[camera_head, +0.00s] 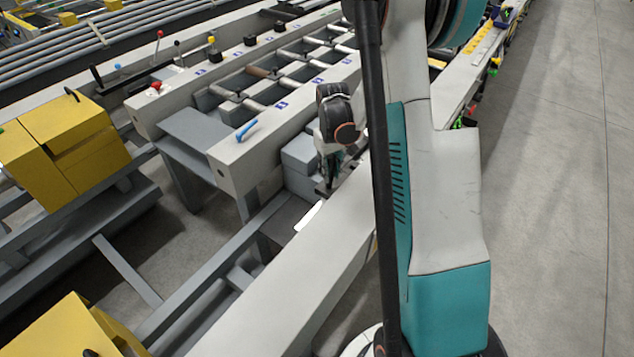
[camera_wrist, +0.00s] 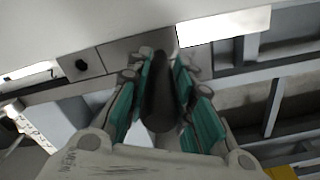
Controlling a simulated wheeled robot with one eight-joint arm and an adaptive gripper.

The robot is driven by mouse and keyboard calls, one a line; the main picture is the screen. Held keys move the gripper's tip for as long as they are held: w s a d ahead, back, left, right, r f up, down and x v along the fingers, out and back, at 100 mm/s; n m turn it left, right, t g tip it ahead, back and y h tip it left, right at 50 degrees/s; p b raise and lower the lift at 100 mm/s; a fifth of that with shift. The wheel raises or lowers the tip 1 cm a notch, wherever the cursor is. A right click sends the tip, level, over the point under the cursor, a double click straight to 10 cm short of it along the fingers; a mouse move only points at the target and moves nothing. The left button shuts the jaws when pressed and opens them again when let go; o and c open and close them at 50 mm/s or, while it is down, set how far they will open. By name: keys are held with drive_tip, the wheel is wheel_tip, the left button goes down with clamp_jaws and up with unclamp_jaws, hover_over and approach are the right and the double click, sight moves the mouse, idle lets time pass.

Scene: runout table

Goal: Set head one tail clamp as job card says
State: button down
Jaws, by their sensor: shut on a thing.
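My gripper (camera_head: 329,184) reaches down between the pale front rail and the grey roller frame in the head view. In the wrist view my gripper (camera_wrist: 163,62) has its teal-padded fingers on both sides of a dark rounded handle (camera_wrist: 160,104) and is shut on it. The handle's lower end and its mount are hidden, so I cannot tell its setting. A blank bright white plate (camera_head: 308,215) lies just below the gripper; it also shows in the wrist view (camera_wrist: 224,26). I see no readable job card.
A blue lever (camera_head: 246,130) stands on the frame's near beam. Levers with a red knob (camera_head: 155,86) and a yellow knob (camera_head: 211,41) stand farther back. Yellow boxes (camera_head: 85,165) are on the left. Pale rails (camera_head: 290,290) run close beside the gripper. The right floor is clear.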

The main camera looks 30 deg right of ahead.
sight(335, 180)
drive_tip(key=shift+w+d, duration=0.35)
drive_tip(key=shift+d, duration=0.5)
drive_tip(key=shift+w+d, duration=0.35)
drive_tip(key=shift+d, duration=0.5)
drive_tip(key=c, duration=1.4)
unclamp_jaws()
drive_tip(key=shift+o, duration=0.2)
wheel_tip(335, 180, up, 12)
